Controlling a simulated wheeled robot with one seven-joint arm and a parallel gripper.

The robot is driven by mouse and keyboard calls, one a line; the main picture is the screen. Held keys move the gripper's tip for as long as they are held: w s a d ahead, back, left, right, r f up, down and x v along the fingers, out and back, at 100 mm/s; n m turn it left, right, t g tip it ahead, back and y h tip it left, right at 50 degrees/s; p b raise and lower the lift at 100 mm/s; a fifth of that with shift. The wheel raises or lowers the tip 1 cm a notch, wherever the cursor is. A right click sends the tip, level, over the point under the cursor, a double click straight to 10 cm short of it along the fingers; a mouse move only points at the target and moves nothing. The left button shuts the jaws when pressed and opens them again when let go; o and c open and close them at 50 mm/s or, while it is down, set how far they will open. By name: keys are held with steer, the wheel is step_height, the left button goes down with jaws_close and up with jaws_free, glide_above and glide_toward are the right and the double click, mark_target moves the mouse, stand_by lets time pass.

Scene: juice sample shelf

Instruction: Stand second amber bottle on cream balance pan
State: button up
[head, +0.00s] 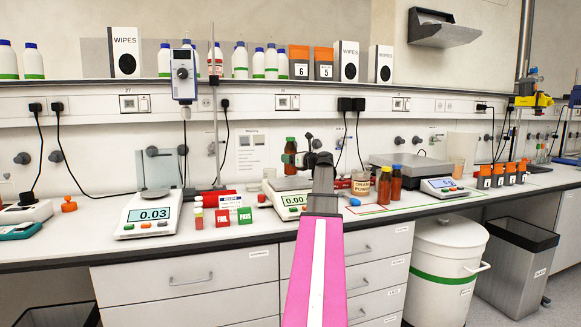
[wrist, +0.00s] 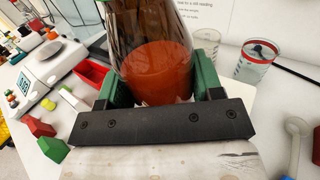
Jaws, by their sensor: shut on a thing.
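My gripper (wrist: 162,88) is shut on an amber bottle (wrist: 150,30), which is upright between its green fingers with red-brown liquid inside. In the head view the held bottle (head: 291,156) has a green cap and stands at the middle balance, above its cream pan (head: 285,184). The gripper (head: 300,160) shows just right of the bottle, partly hidden by my arm. I cannot tell whether the bottle's base touches the pan.
A second balance (head: 150,212) reading 0.03 stands left, with red and green blocks (head: 222,218) between. A labelled beaker (head: 361,184) and a blue object (head: 355,201) lie right of the middle balance. A wide grey-topped balance (head: 410,165) stands further right. A shelf (head: 250,88) runs above.

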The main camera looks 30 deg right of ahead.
steer(key=shift+f, duration=1.6)
steer(key=shift+f, duration=0.1)
steer(key=o, duration=1.1)
steer(key=shift+s, duration=0.2)
steer(key=v, duration=1.1)
steer(key=shift+s+d, duration=0.2)
steer(key=shift+s, duration=0.15)
